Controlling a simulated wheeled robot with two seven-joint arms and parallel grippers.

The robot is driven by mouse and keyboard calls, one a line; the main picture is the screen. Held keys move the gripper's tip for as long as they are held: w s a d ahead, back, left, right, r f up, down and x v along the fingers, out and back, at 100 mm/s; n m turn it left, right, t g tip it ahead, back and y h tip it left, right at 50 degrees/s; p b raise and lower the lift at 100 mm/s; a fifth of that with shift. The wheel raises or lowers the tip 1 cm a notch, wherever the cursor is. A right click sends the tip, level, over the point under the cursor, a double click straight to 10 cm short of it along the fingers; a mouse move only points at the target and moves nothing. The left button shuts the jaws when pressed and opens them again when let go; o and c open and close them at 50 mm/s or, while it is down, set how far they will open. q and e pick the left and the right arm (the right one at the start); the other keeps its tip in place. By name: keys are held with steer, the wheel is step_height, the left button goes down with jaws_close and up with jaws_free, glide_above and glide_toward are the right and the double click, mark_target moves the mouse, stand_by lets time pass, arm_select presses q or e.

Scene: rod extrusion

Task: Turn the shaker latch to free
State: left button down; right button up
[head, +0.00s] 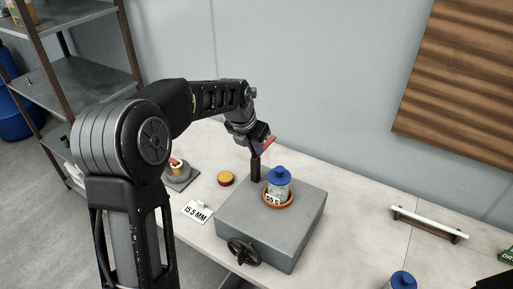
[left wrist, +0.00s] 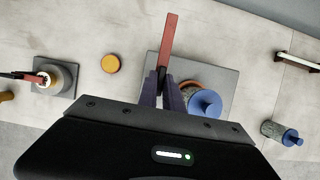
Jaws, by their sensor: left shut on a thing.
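The shaker (head: 262,232) is a grey box on the table with a black knob on its front. A dark post (head: 255,168) rises at its back left, with the red latch lever (head: 270,141) at the top. In the left wrist view the red lever (left wrist: 168,42) points up and slightly right. My left gripper (head: 261,146) is above the post, shut on the latch near its dark end. Its fingers (left wrist: 162,88) partly hide that end. A blue-lidded jar (head: 279,178) sits upright in an orange ring (head: 268,200) on the shaker. My right gripper is not seen.
A yellow disc (head: 226,179), a "15.5 MM" card (head: 196,212) and a grey stand (head: 183,178) lie left of the shaker. Another blue-lidded jar (head: 403,281) is at the front right. A white rod (head: 428,222) rests on a holder to the right. Metal shelves (head: 75,80) stand far left.

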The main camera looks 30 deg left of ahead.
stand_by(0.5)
arm_select(q)
steer(key=c, duration=1.5)
jaws_free()
steer(key=b+v, duration=0.1)
steer(key=v, duration=0.6)
steer(key=shift+r, duration=0.35)
steer(key=shift+s, duration=0.15)
